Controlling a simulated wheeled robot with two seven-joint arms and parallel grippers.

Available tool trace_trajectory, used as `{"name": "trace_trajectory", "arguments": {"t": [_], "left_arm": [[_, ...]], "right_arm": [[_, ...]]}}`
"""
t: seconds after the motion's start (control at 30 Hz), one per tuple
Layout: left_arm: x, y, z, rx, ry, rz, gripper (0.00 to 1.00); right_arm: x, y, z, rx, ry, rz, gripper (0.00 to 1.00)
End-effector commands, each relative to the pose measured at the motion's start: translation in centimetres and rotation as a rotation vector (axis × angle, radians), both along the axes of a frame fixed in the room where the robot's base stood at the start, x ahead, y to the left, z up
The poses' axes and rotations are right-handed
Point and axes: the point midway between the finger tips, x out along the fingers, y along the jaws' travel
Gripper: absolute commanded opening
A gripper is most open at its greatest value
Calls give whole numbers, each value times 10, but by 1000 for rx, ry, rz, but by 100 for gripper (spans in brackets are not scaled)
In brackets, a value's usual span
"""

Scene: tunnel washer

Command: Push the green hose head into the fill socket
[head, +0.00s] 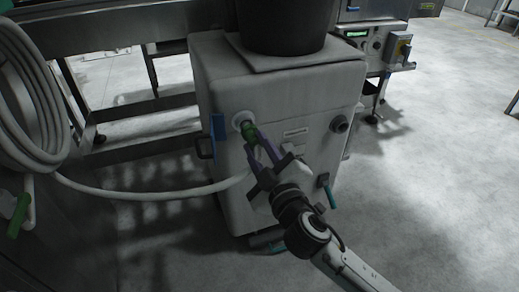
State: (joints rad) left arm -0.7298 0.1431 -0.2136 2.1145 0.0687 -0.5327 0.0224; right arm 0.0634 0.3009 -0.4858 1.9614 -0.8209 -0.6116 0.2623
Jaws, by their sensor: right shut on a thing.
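The fill socket (240,118) is a pale round ring on the upper front of the white cabinet. The green hose head (249,130) is right at the ring, with its front end against or inside the opening; I cannot tell how deep it sits. My right gripper (254,141) reaches in from the lower right, its purple fingers shut on the green hose head and hiding part of it. The white hose (150,192) sags from the left and rises behind the gripper. My left gripper is not in view.
The white cabinet (310,165) has a blue plate (218,127) left of the socket, a dark round port (339,123) and a blue-handled valve (326,190). A black bin (280,25) stands on top. A coiled hose (35,100) hangs at left. Floor at right is clear.

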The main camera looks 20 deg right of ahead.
Motion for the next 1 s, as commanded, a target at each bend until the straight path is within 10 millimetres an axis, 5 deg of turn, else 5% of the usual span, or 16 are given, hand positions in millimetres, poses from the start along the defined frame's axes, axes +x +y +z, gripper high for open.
{"name": "trace_trajectory", "arguments": {"t": [1.0], "left_arm": [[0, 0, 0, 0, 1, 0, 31]], "right_arm": [[13, 0, 1, 0, -1, 0, 0]]}}
